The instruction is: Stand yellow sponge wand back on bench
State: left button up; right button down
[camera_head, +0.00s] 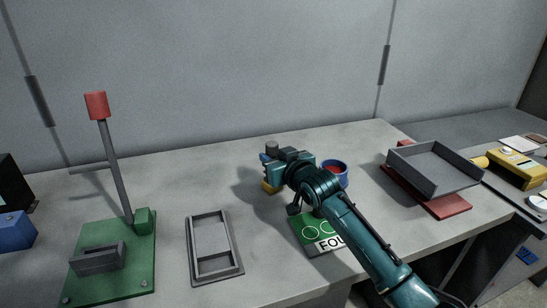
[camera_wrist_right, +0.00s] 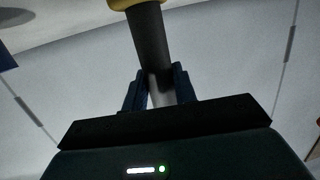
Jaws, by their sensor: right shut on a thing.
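The yellow sponge wand shows its yellow end (camera_head: 268,187) low beside my right gripper in the head view, close to the bench (camera_head: 350,140). A dark end shows above the gripper. In the right wrist view, the wand (camera_wrist_right: 149,45) has a dark shaft, a pale section between the fingers and a yellow end at the top edge. My right gripper (camera_wrist_right: 160,88) is shut on it. The gripper hides most of the wand in the head view, and I cannot tell whether the yellow end touches the bench. My left gripper is not in view.
A blue cup with a red inside (camera_head: 335,170) stands just right of my right gripper. A green card (camera_head: 312,243) lies in front, partly under my arm. A grey frame (camera_head: 236,262) and a green-based lever (camera_head: 108,165) are left. A grey tray (camera_head: 420,178) is right.

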jog(key=c, duration=1.1)
grip_release()
jog(key=shift+f, duration=0.1)
jog(key=shift+s+r, duration=0.1)
jog(key=shift+r, duration=0.1)
jog(key=v, duration=1.1)
jog(key=shift+s+d, duration=0.25)
jog(key=shift+s, duration=0.05)
